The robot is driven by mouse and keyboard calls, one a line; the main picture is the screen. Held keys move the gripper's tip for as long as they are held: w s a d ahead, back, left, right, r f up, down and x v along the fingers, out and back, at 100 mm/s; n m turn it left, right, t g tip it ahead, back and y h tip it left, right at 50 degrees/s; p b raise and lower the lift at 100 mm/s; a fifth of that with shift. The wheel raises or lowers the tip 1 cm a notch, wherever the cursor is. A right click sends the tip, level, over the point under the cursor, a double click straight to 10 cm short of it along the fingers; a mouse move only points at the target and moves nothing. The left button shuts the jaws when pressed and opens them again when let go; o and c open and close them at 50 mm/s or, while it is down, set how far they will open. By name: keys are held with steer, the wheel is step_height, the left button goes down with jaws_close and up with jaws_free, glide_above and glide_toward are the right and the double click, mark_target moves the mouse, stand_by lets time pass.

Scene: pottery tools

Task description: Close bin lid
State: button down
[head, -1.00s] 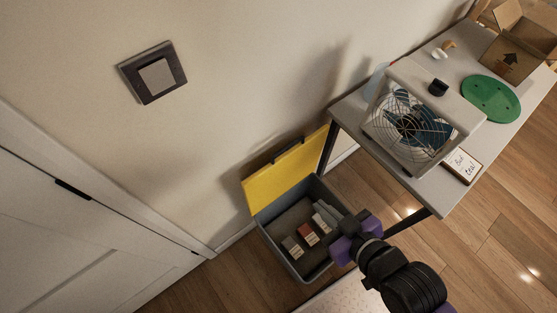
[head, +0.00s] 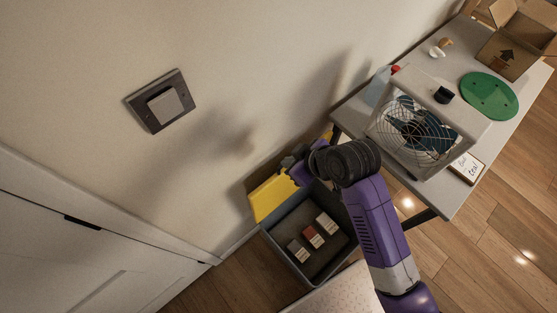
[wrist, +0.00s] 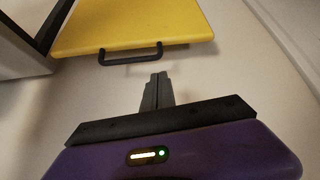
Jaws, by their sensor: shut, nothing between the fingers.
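The grey bin (head: 289,272) stands on the floor against the wall, its yellow lid (head: 270,198) raised and leaning back toward the wall. My gripper (head: 287,162) is at the upper part of the lid and covers some of it. In the wrist view the lid (wrist: 130,22) fills the top, with its black handle (wrist: 131,57) along the near edge. My gripper (wrist: 157,77) is shut and empty, its fingertips just below the handle's right end in the picture. I cannot tell whether they touch anything. The handle is hidden in the head view.
Three small boxes (head: 313,237) lie in the bin. A table with a fan (head: 415,130), green disc (head: 489,96) and cardboard box (head: 512,45) stands close on the right. The wall is close behind the lid. A white door is on the left.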

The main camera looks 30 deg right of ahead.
steer(key=x, duration=0.7)
steer(key=shift+f, duration=0.1)
steer(key=shift+f, duration=0.1)
